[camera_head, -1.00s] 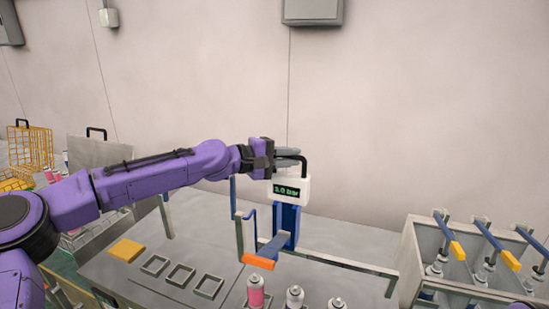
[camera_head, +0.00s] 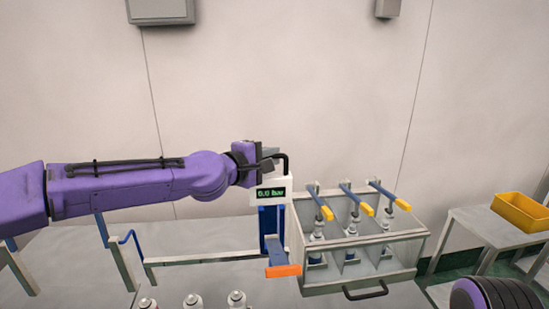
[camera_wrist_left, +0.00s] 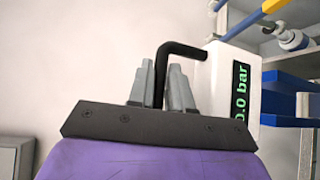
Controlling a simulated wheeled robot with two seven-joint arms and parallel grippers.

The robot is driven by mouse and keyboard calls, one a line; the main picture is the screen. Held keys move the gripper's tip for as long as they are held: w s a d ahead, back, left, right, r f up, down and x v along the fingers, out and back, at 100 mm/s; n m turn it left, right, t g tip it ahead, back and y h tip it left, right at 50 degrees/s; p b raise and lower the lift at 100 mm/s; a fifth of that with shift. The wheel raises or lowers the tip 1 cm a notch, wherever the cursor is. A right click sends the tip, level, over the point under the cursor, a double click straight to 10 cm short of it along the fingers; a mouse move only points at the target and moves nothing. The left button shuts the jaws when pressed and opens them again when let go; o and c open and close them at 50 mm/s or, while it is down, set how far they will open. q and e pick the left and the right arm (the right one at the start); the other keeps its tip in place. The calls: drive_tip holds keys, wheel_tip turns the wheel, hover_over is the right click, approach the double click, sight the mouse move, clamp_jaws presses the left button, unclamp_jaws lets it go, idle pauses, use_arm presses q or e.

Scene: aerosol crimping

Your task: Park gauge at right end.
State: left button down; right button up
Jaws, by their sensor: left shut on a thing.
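The gauge (camera_head: 271,190) is a white box with a green-on-black display reading 0.0 bar, a black bent handle on top, and a blue body with an orange-tipped arm (camera_head: 283,271) below. It stands upright at the right part of the grey rail (camera_head: 200,261), beside the clear-walled box. My left gripper (camera_head: 268,158) is shut on the black handle. In the left wrist view the handle (camera_wrist_left: 180,48) rises between the two grey fingers, and the gauge (camera_wrist_left: 232,90) is to the right. The rail's right end is hidden behind the gauge. My right gripper is out of view.
A clear-walled box (camera_head: 345,285) with several yellow-tipped blue levers stands immediately right of the gauge. Spray can tops (camera_head: 193,301) line the front edge of the view. A yellow bin (camera_head: 522,212) sits on a side table at far right. The rail's left stretch is clear.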

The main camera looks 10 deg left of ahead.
use_arm(q)
drive_tip(key=shift+w+d, duration=0.1)
drive_tip(key=shift+d, duration=0.15)
drive_tip(key=c, duration=1.2)
unclamp_jaws()
drive_tip(key=shift+o, duration=0.2)
drive_tip(key=shift+w+d, duration=0.2)
drive_tip(key=shift+d, duration=0.05)
drive_tip(key=b+v, duration=0.2)
drive_tip(key=v, duration=0.8)
drive_tip(key=shift+s+a, duration=0.15)
drive_tip(key=shift+s, duration=0.05)
drive_tip(key=shift+f, duration=0.1)
